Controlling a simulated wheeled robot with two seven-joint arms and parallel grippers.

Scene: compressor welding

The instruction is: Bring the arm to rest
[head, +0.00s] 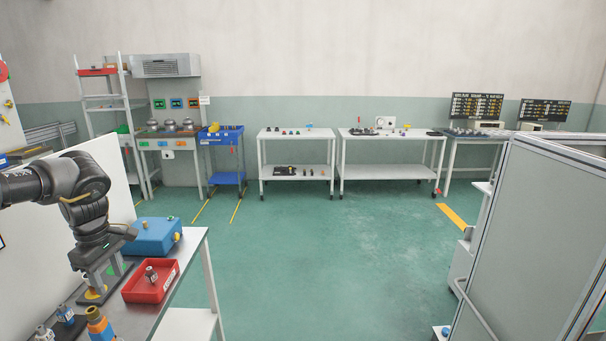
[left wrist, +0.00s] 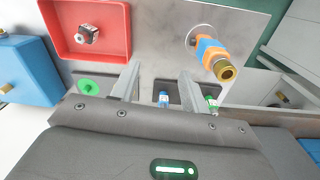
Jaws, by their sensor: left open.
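My left arm (head: 75,190) reaches in from the left over a metal bench. My left gripper (head: 95,280) points down, just left of a red tray (head: 142,288). In the left wrist view the two fingers of the gripper (left wrist: 160,85) stand apart with nothing held between them. Behind that gap, two small fittings with blue (left wrist: 163,99) and green (left wrist: 211,103) parts show on dark holders. My right gripper is in neither view.
The red tray holds one small metal part (head: 151,274). A blue box (head: 152,236) is behind it. An orange, blue and brass fitting (head: 99,324) stands near the front. The green floor (head: 330,260) is open; a framed grey panel (head: 535,240) stands at right.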

